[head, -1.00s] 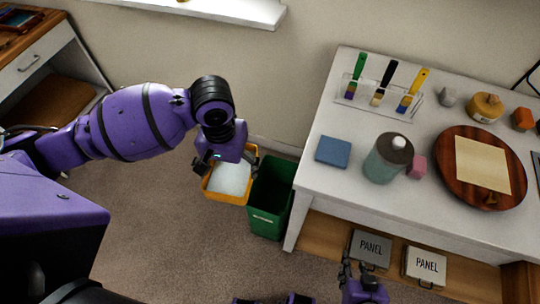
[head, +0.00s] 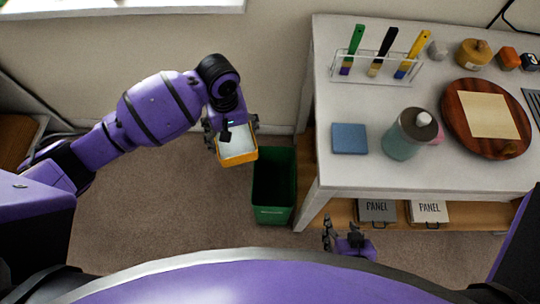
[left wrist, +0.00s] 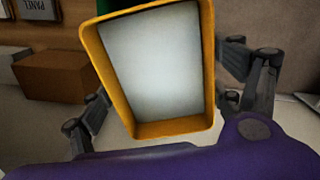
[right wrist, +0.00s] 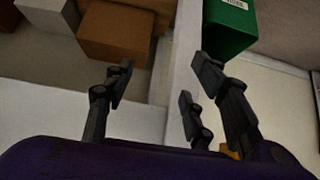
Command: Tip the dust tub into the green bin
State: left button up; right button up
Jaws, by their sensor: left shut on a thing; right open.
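The dust tub (head: 238,160) is an orange-rimmed tub with a pale whitish inside, up and left of the bin in the head view. My left gripper (head: 233,132) is shut on it and holds it off the floor; its open top faces the head camera. In the left wrist view the tub (left wrist: 170,129) sits between the fingers (left wrist: 165,95). The green bin (head: 272,214) stands on the floor left of the table, its inside dark. It also shows in the right wrist view (right wrist: 228,28). My right gripper (head: 341,236) is open and empty, in front of the table.
The white table (head: 330,190) stands right of the bin, bearing a brush rack (head: 375,70), blue block (head: 349,138), lidded jar (head: 402,140) and round wooden board (head: 462,110). Two panel cases (head: 377,211) sit on its lower shelf. Carpet is clear left of the bin.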

pick_arm(q)
jog(key=d+f+n+h+b, duration=0.2)
jog(key=d+f+h+b, duration=0.3)
jog(key=f+h+b, duration=0.6)
jog(key=d+f+n+h+b, duration=0.3)
jog(key=f+h+b, duration=0.7)
jog(key=b, duration=1.9)
jog(key=shift+w+d+f+h, duration=0.4)
jog(key=shift+d+f, duration=0.3)
jog(key=shift+d, duration=0.15)
pick_arm(e)
jog(key=s+f+g, duration=0.1)
jog(key=s+f, duration=0.2)
jog(key=f, duration=1.6)
jog(key=s+d+f+g, duration=0.1)
jog(key=s+f, duration=0.3)
jog(key=f, duration=1.6)
jog(key=shift+f+n+g, duration=0.3)
jog(key=shift+g, duration=0.3)
